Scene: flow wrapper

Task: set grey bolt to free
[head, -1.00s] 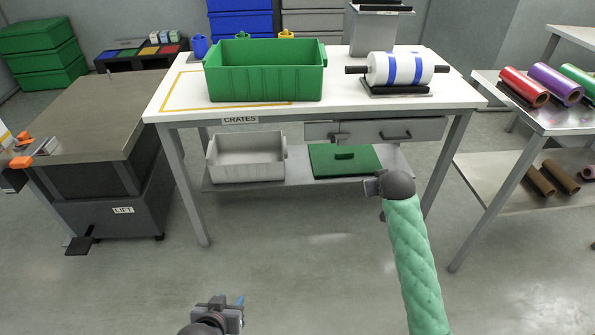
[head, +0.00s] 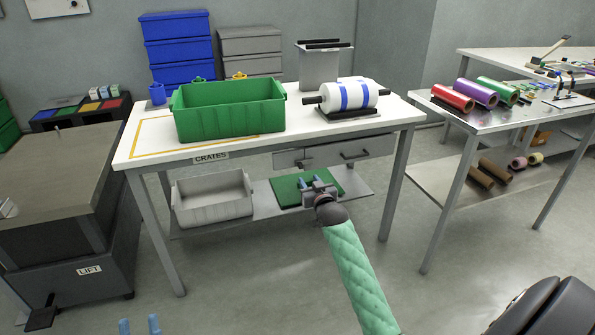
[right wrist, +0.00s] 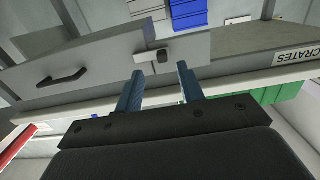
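The grey bolt (head: 303,164) is a small dark knob on a light plate at the left end of the drawer front (head: 330,154), under the white table. The right wrist view shows its knob (right wrist: 163,56) and plate, just beyond and between my fingertips. My right gripper (head: 310,181), on the green-sleeved arm, has its blue fingers apart and empty, below and in front of the bolt. It also shows in the right wrist view (right wrist: 158,75), not touching the bolt as far as I can tell.
A green crate (head: 228,115) and a white-blue roll (head: 352,95) stand on the table (head: 290,133). A grey bin (head: 212,203) and a green panel (head: 345,183) lie on its lower shelf. The lift (head: 75,235) is left; a roll table (head: 440,115) is right.

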